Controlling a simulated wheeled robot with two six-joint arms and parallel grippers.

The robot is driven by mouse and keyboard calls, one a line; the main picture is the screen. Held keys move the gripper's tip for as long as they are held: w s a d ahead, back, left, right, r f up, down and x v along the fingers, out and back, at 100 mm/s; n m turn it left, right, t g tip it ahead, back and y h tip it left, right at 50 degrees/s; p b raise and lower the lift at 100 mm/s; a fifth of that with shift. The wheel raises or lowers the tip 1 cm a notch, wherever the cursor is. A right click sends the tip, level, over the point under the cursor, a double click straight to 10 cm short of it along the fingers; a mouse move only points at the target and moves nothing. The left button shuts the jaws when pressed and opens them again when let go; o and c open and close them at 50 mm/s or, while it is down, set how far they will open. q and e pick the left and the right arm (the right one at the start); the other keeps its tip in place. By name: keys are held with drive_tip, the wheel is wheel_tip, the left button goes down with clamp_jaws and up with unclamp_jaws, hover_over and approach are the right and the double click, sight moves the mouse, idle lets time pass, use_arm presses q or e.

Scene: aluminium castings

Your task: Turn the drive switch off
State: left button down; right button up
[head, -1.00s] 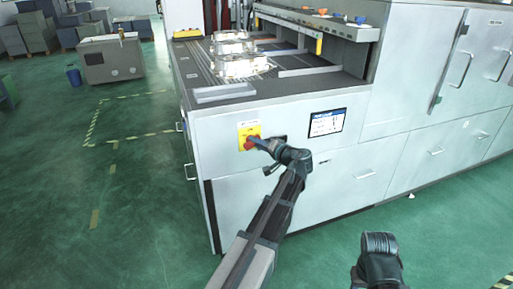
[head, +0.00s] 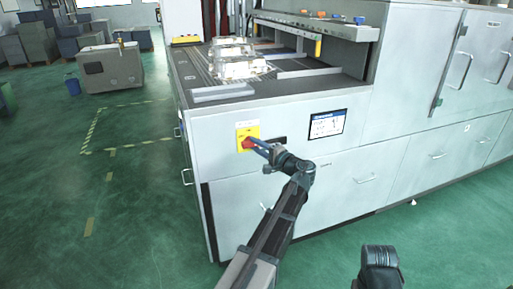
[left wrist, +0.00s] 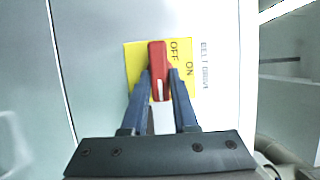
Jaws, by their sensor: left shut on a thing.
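The drive switch is a red handle (head: 247,145) on a yellow plate (head: 242,131), on the light grey front of the machine. In the left wrist view the red handle (left wrist: 158,58) stands upright in the picture, with a white mark near its lower end. The yellow plate (left wrist: 133,63) carries the words OFF and ON, and a belt drive label (left wrist: 204,66) is beside it. My left gripper (head: 257,147) reaches the handle from the right in the head view. In the left wrist view the fingers of the left gripper (left wrist: 161,80) are shut on the handle, one each side.
Bright castings (head: 238,66) lie on the machine's top (head: 290,89). Drawer handles (head: 366,178) stick out from the front. Open green floor (head: 130,210) lies to the left.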

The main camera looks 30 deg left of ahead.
use_arm(q)
drive_tip(key=shift+a, duration=0.1)
idle(0.3)
drive_tip(key=c, duration=0.7)
unclamp_jaws()
drive_tip(key=v, duration=1.3)
drive_tip(key=shift+s+d, duration=0.1)
drive_tip(key=shift+d, duration=0.25)
